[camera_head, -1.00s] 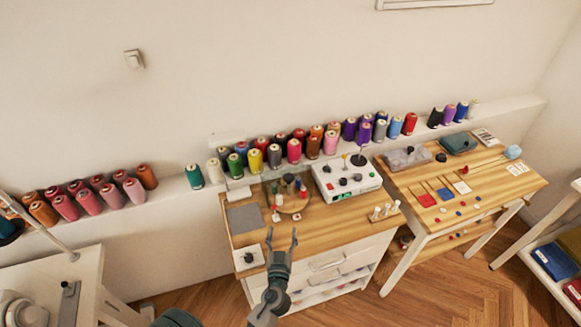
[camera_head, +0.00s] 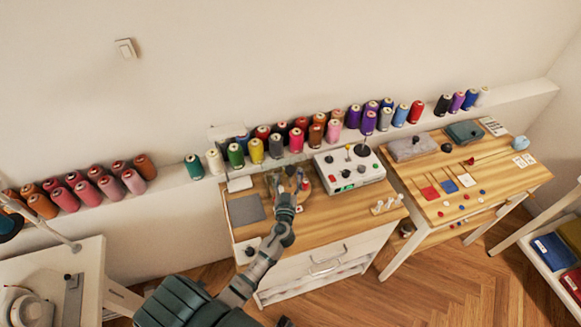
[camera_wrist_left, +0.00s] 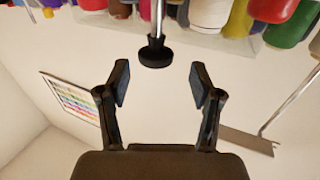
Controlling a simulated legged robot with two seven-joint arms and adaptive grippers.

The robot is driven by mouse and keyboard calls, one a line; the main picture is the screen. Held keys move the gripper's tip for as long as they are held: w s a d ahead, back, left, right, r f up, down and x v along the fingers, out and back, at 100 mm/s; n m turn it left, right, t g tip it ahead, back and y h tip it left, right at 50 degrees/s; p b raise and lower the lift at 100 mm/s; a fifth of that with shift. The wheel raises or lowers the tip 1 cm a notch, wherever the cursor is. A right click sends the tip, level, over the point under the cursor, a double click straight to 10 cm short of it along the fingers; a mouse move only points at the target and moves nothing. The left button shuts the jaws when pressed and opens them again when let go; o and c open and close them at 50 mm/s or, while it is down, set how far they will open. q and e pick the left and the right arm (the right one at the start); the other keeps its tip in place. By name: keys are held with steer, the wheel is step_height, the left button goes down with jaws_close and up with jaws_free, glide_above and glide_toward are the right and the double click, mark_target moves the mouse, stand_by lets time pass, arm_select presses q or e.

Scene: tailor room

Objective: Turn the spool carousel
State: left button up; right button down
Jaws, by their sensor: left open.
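The spool carousel (camera_head: 304,187) is a round wooden turntable with small coloured spools, near the back left of the sewing table. My left gripper (camera_head: 286,185) reaches over it from the front and hides part of it. In the left wrist view the left gripper (camera_wrist_left: 160,82) is open, with its two fingers apart and nothing between the pads. A black knob (camera_wrist_left: 155,53) on a metal post shows just beyond the fingertips, roughly centred between them. I cannot tell whether anything touches. My right gripper is not in view.
A white control box (camera_head: 348,170) stands right of the carousel, and a grey mat (camera_head: 245,210) lies to its left. A wall shelf (camera_head: 190,187) with large thread spools runs behind. The table's front right is mostly clear, with small white pegs (camera_head: 389,205).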

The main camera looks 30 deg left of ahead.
mark_target(290, 174)
arm_select(q)
steer(key=x, duration=0.4)
steer(key=shift+w+a, duration=0.1)
steer(key=shift+a, duration=0.3)
steer(key=shift+w+d+r+p, duration=0.1)
steer(key=shift+w+d+p, duration=0.2)
steer(key=shift+w+d, duration=0.2)
steer(key=shift+d+r, duration=0.1)
steer(key=shift+d, duration=0.35)
steer(key=shift+s+a, duration=0.1)
steer(key=shift+a, duration=0.15)
steer(key=c, duration=0.4)
steer(key=shift+a, duration=0.55)
steer(key=c, duration=0.7)
steer(key=shift+s, duration=0.1)
jaws_close()
steer(key=shift+d, duration=0.35)
steer(key=shift+a, duration=0.1)
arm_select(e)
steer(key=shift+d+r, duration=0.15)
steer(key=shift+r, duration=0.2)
